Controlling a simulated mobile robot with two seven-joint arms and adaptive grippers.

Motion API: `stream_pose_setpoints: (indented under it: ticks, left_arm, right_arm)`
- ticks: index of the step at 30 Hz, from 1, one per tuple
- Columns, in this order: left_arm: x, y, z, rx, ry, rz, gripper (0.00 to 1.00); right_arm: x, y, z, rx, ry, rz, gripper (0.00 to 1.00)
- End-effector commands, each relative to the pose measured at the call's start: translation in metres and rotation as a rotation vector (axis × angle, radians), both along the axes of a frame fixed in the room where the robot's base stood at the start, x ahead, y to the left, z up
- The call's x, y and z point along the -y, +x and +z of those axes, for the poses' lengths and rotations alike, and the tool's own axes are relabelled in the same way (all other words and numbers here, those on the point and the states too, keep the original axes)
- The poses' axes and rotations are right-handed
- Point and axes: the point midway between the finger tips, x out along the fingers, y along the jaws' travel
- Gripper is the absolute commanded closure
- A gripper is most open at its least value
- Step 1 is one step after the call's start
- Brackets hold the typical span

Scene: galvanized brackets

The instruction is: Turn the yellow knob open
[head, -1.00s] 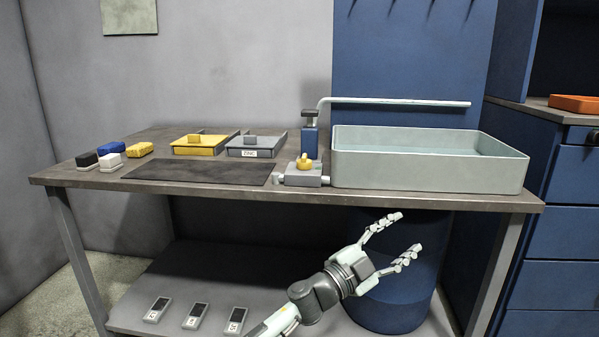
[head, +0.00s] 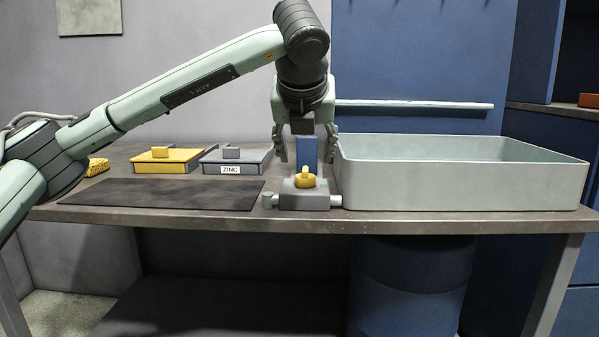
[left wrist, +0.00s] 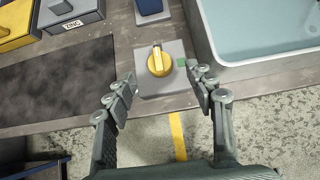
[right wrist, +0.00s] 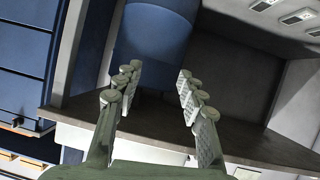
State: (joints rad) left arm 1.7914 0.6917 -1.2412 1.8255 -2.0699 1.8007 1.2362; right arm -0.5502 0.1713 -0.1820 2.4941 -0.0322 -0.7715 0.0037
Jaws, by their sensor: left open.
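The yellow knob (head: 305,178) sits on top of a grey valve block (head: 304,200) at the table's front edge. In the left wrist view the knob (left wrist: 160,62) is round, with a raised bar running roughly up and down the picture. My left gripper (head: 306,158) points down above the knob. Its fingers are open and spread to either side, apart from the knob, with nothing between them. My right gripper (right wrist: 157,72) shows only in its wrist view, open and empty, facing a blue bin (right wrist: 152,35) below the table.
A pale basin (head: 465,185) stands close right of the valve block. A blue post (head: 307,150) rises behind it. A dark mat (head: 160,194), a yellow box (head: 165,161) and a grey ZINC box (head: 235,161) lie to the left.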

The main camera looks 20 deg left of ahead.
Motion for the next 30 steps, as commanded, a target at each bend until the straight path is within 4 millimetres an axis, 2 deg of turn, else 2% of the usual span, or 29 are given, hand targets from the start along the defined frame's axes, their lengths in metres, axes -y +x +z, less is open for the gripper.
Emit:
stream_pose_setpoints:
  ticks: [4,12,18,28,30]
  left_arm:
    - [-0.006,0.006,-0.004,0.004,0.008,0.013,0.45]
    - [-0.014,0.035,-0.035,0.002,0.007,0.011,0.45]
    - [-0.017,0.049,-0.05,0.002,0.006,0.009,0.45]
    - [-0.018,0.052,-0.053,0.004,0.005,0.008,0.45]
    - [-0.018,0.052,-0.053,0.003,0.006,0.008,0.54]
  right_arm:
    - [0.001,-0.001,0.0,-0.005,-0.002,-0.001,0.6]
    - [0.007,-0.004,-0.007,-0.045,-0.018,-0.012,0.6]
    - [0.011,-0.006,-0.012,-0.069,-0.028,-0.019,0.6]
    - [0.012,-0.007,-0.014,-0.078,-0.031,-0.022,0.6]
    - [0.012,-0.007,-0.014,-0.078,-0.031,-0.022,0.6]
